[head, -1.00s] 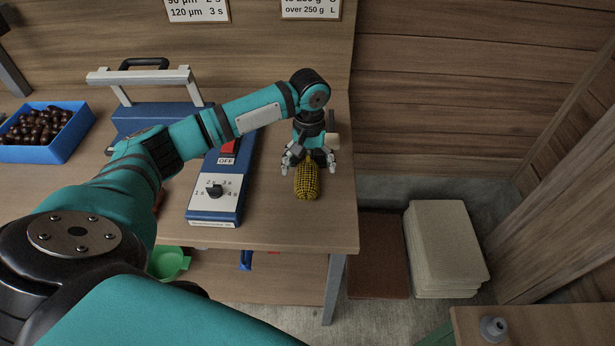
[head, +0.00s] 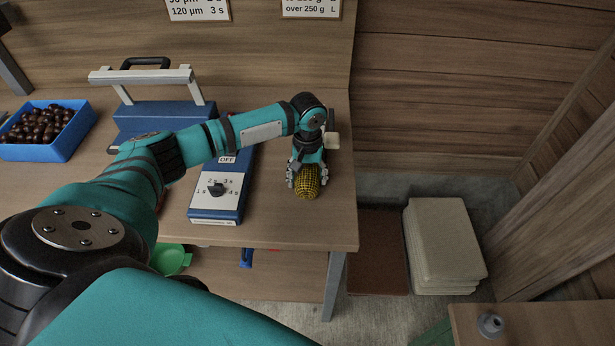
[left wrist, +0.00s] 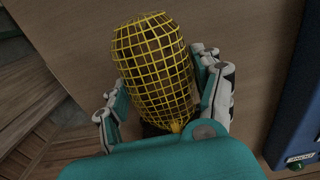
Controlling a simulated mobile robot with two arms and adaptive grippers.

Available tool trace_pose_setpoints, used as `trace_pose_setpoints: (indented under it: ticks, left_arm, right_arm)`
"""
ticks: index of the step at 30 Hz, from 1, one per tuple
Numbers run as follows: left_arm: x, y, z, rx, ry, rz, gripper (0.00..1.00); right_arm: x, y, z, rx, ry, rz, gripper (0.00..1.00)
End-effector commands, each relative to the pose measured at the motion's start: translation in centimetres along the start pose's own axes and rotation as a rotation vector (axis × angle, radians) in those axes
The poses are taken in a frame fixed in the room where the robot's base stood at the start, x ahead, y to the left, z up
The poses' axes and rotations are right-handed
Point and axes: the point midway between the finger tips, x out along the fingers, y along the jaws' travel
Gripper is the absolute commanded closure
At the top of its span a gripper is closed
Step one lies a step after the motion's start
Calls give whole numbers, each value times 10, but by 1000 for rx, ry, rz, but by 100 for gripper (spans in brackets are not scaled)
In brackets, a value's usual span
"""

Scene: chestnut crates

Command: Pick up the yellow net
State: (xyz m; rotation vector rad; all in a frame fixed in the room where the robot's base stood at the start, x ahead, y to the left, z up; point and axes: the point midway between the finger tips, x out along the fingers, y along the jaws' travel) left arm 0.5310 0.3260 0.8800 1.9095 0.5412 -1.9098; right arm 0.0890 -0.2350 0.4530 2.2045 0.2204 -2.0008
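The yellow net (head: 307,186) is a rounded mesh bag with something dark inside. It is on the wooden bench near its front right corner; I cannot tell whether its underside touches the bench. My left gripper (head: 307,177) comes down over it, with fingers on both sides. In the left wrist view the net (left wrist: 155,75) fills the space between the fingers of the left gripper (left wrist: 162,92), which look closed against its sides. The net's lower end is partly hidden by the gripper. My right gripper is not in view.
A blue sealer (head: 217,203) with a dial stands left of the net, under my left arm. A blue crate (head: 62,150) of chestnuts is at the far left. The bench (head: 335,225) ends just right of the net. Stacked pale slabs (head: 445,240) lie on the floor beyond.

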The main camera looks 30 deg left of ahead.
Motion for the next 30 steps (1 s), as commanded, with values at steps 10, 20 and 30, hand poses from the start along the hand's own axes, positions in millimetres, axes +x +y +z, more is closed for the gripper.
trace_pose_setpoints:
  ticks: [10,20,30]
  left_arm:
    - [-1,0,0,0,1,0,76]
    - [-3,0,-1,0,2,1,82]
    - [-35,0,7,3,-1,1,82]
  right_arm:
    - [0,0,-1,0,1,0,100]
    - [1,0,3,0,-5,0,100]
    - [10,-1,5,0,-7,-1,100]
